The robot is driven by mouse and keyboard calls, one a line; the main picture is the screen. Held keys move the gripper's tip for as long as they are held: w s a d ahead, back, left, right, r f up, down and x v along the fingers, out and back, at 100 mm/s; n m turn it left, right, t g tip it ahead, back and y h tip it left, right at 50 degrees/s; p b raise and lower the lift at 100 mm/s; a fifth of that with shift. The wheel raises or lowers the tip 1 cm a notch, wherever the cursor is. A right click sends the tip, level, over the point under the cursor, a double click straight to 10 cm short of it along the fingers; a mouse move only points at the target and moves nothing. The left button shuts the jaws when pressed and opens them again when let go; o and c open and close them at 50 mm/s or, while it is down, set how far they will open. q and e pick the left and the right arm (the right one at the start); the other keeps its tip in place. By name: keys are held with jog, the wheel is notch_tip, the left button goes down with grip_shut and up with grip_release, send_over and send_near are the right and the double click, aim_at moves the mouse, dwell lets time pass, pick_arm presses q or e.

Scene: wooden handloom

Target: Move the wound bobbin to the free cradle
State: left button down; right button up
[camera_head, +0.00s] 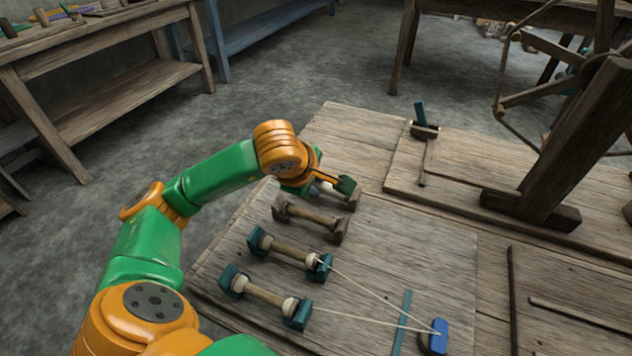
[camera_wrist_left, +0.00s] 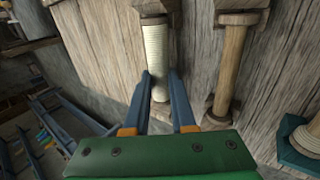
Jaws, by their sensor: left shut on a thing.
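My left gripper (camera_wrist_left: 160,88) is shut on the wound bobbin (camera_wrist_left: 154,48), whose pale thread winding shows between the two fingers in the left wrist view. In the head view the gripper (camera_head: 331,183) is at the farthest brown wooden cradle (camera_head: 352,200) and largely hides the bobbin. Whether the bobbin rests in that cradle or is lifted clear, I cannot tell. The second brown cradle (camera_head: 310,218) is nearer and shows only a bare wooden bar; it also shows in the wrist view (camera_wrist_left: 230,65). My right gripper is out of view.
Two teal cradles hold bobbins (camera_head: 290,253) (camera_head: 264,294) nearer me, with pale threads running to a blue piece (camera_head: 437,336). A teal strip (camera_head: 402,322) lies beside it. A wooden post (camera_head: 575,140) with a wheel stands right. The board's middle (camera_head: 420,245) is clear.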

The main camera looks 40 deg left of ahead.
pick_arm(q)
jog(key=c, duration=0.7)
grip_release()
jog(key=shift+o, duration=0.2)
jog(key=shift+r, duration=0.1)
jog(key=p+v, duration=0.2)
jog(key=v, duration=0.4)
jog(key=shift+r, duration=0.15)
jog(key=shift+s+r, duration=0.2)
jog(key=shift+s, duration=0.1)
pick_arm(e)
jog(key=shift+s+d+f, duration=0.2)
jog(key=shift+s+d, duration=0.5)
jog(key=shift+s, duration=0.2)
pick_arm(q)
jog(key=shift+r, duration=0.1)
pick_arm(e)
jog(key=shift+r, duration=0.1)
